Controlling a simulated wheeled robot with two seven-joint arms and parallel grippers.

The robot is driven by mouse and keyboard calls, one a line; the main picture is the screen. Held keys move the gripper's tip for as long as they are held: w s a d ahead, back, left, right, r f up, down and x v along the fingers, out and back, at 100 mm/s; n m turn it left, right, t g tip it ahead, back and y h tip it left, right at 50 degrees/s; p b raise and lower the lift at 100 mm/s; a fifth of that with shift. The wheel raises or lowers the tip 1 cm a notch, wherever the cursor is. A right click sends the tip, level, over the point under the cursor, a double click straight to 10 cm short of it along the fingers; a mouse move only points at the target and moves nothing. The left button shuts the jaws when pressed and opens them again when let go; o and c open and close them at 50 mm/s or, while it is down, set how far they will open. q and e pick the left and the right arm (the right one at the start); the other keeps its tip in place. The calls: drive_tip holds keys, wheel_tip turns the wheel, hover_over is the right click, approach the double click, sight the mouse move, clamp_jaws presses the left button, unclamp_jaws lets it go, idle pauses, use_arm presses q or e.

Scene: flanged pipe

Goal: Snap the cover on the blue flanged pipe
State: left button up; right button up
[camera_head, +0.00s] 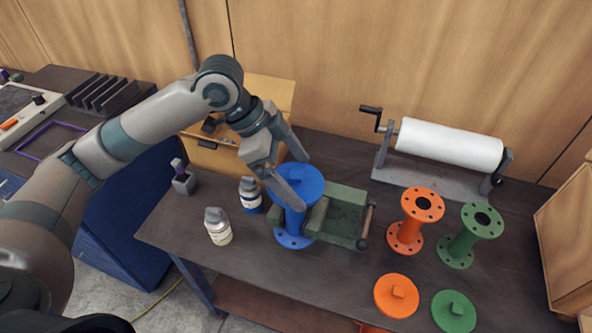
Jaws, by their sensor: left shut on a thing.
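The blue flanged pipe (293,225) stands upright on the dark bench beside the green vise (346,220), with its round bottom flange on the bench top. A round blue cover (312,187) is at the pipe's top and hides the upper opening. My left gripper (297,181) points down over the cover, with its fingers on either side of the cover's middle, shut on it. The fingers hide the cover's knob. I cannot tell whether the cover is fully seated or slightly above the flange. My right gripper is not in view.
Two bottles (218,227) (250,195) stand left of the pipe. An orange pipe (407,234) and a green pipe (460,248) stand at right, with an orange cover (387,300) and a green cover (447,318) in front. A paper roll (450,144) stands behind.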

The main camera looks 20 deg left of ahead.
sight(296, 174)
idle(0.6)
use_arm(q)
drive_tip(key=shift+f+p, duration=0.1)
drive_tip(key=shift+p, duration=0.3)
idle(0.5)
drive_tip(key=o, duration=0.7)
drive_tip(key=shift+o, duration=0.2)
drive_tip(key=shift+r+p, duration=0.5)
drive_tip(key=shift+r, duration=2.25)
